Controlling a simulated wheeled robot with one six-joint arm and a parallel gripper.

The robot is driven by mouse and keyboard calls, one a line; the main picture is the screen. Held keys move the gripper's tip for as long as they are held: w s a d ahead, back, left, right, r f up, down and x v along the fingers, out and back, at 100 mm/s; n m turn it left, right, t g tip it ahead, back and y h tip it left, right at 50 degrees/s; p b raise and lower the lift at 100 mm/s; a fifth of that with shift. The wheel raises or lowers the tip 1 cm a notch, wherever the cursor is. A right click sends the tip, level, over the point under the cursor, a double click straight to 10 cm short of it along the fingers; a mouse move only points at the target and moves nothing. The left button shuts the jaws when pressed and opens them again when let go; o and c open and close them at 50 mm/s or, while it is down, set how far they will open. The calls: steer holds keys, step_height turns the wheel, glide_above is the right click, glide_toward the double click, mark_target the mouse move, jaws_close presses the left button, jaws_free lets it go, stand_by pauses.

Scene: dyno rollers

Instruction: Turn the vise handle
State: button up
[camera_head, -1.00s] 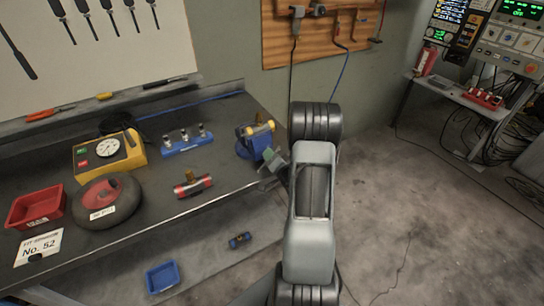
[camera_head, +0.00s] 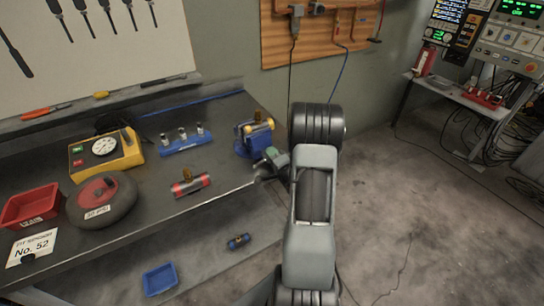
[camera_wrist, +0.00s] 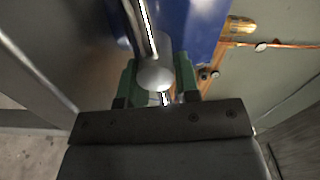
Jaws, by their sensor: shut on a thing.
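The blue vise (camera_head: 252,140) stands at the bench's right end. It fills the upper middle of the wrist view as a blue surface (camera_wrist: 193,25). The vise handle is a shiny metal bar with a round end (camera_wrist: 155,75), running up and left in the wrist view. My gripper (camera_wrist: 158,84) has green fingers, one on each side of the handle, and is shut on it. In the head view my gripper (camera_head: 275,160) is at the vise's lower right, partly hidden by my arm.
On the bench (camera_head: 140,218) are a yellow gauge box (camera_head: 106,154), a dark wheel (camera_head: 101,200), a red bin (camera_head: 30,205), a blue rack (camera_head: 182,142) and a red cylinder (camera_head: 191,185). A blue tray (camera_head: 160,279) sits below. The floor at right is mostly open.

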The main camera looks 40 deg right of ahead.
stand_by(0.4)
steer(key=o, duration=0.9)
steer(key=shift+s+a, duration=0.3)
steer(key=shift+s, duration=2)
steer(key=shift+s+a, duration=0.35)
steer(key=shift+s, duration=1.9)
steer(key=shift+s+a, duration=0.3)
steer(key=shift+s, duration=2)
